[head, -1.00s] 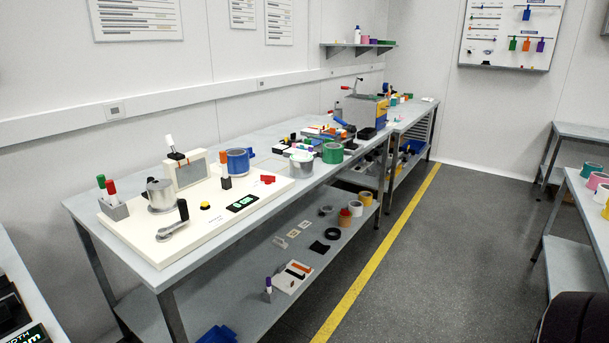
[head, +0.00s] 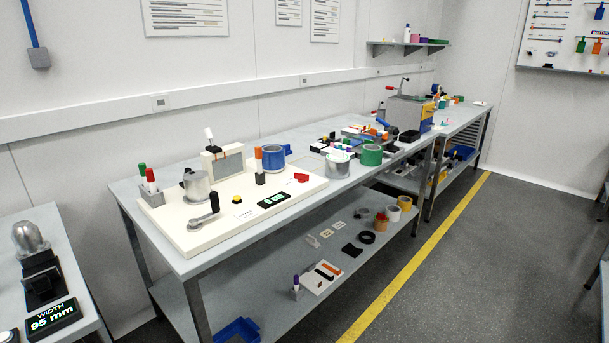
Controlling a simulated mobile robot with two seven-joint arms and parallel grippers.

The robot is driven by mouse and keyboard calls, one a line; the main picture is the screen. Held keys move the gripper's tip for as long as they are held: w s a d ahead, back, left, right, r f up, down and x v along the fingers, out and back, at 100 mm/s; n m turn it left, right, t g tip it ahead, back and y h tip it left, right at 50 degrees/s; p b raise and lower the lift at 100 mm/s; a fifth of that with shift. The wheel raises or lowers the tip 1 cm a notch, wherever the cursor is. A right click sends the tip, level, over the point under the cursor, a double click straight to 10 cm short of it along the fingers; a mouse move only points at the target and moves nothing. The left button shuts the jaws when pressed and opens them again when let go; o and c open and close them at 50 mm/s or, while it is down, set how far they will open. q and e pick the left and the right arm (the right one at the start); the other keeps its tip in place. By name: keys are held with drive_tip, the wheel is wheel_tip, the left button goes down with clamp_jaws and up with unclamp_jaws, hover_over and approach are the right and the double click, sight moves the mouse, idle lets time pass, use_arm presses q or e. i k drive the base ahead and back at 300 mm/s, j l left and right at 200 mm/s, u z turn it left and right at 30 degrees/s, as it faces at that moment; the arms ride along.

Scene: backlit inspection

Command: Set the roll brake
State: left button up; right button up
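A cream-white board (head: 245,228) lies on the near end of the long grey bench. On it stands a silver cylinder (head: 196,187) at the left. In front of it is a metal crank or lever (head: 204,219) with a black grip pointing up. A black block with an orange-topped upright handle (head: 259,165) stands right of centre. I cannot tell which of these parts is the roll brake. Neither of my grippers is in view.
A bench at the left holds a display (head: 54,316) reading "WIDTH 95 mm". The bench (head: 170,262) also carries a blue tape roll (head: 273,157) and a green one (head: 371,155). Its lower shelf holds a blue bin (head: 237,331). Floor is clear right of the yellow line (head: 415,258).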

sight(302, 178)
drive_tip(key=i+l+u, duration=0.15)
drive_tip(key=i+l, duration=1)
